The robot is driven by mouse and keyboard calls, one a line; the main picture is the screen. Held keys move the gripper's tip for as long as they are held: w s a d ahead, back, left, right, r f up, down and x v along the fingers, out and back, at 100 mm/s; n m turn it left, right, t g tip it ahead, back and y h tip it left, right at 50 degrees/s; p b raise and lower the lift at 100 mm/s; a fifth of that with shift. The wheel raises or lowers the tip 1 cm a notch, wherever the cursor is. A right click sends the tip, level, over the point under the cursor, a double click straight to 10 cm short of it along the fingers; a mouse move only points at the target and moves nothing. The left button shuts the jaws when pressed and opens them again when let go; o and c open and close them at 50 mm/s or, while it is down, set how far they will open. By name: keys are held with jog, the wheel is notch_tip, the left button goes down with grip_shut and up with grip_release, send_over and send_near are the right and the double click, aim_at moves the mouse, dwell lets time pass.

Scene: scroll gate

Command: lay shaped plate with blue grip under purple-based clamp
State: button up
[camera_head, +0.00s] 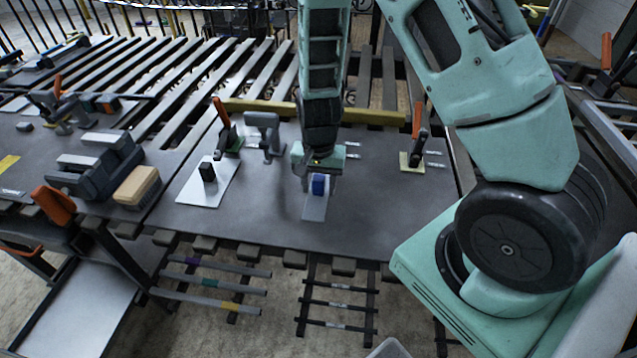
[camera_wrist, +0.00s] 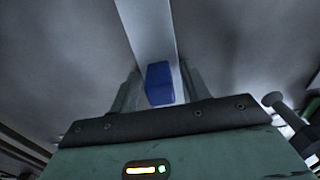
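The shaped plate (camera_head: 314,208) is a narrow grey strip at the middle of the table, below my gripper in the head view. Its blue grip (camera_head: 318,186) is a small upright block. My gripper (camera_head: 318,178) points down over it. In the wrist view, one finger stands on each side of the blue grip (camera_wrist: 159,84), with narrow gaps, so the fingers look open around it. The plate (camera_wrist: 152,30) extends away beyond the grip. Orange-handled clamps stand on the table, one with a greenish base (camera_head: 228,138) and one with a yellowish base (camera_head: 411,160). I cannot make out a purple base.
A white plate (camera_head: 205,188) with a black grip lies to the left. A grey clamp-like stand (camera_head: 265,138) is near my gripper. A dark tool with a tan block (camera_head: 137,186) sits further left. A yellow bar (camera_head: 255,106) runs behind. The table right of the plate is clear.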

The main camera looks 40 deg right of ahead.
aim_at(318, 178)
jog(key=shift+r, duration=0.15)
notch_tip(318, 178, up, 12)
jog(key=shift+f+p, duration=0.2)
jog(key=shift+p, duration=0.3)
jog(key=s+a+r+n+y, duration=0.1)
jog(key=s+a+r+n, duration=0.25)
jog(key=a, duration=0.25)
jog(key=s+a+r+n, duration=0.2)
jog(key=s+a+n, duration=0.2)
jog(key=a, duration=0.3)
jog(key=s+a+r+n, duration=0.2)
jog(key=s+n, duration=0.2)
jog(key=s, duration=0.2)
jog(key=s+a+r+n, duration=0.2)
jog(key=s+a+n, duration=0.1)
jog(key=s+n, duration=0.2)
jog(key=shift+s, duration=0.7)
jog(key=shift+r, duration=0.1)
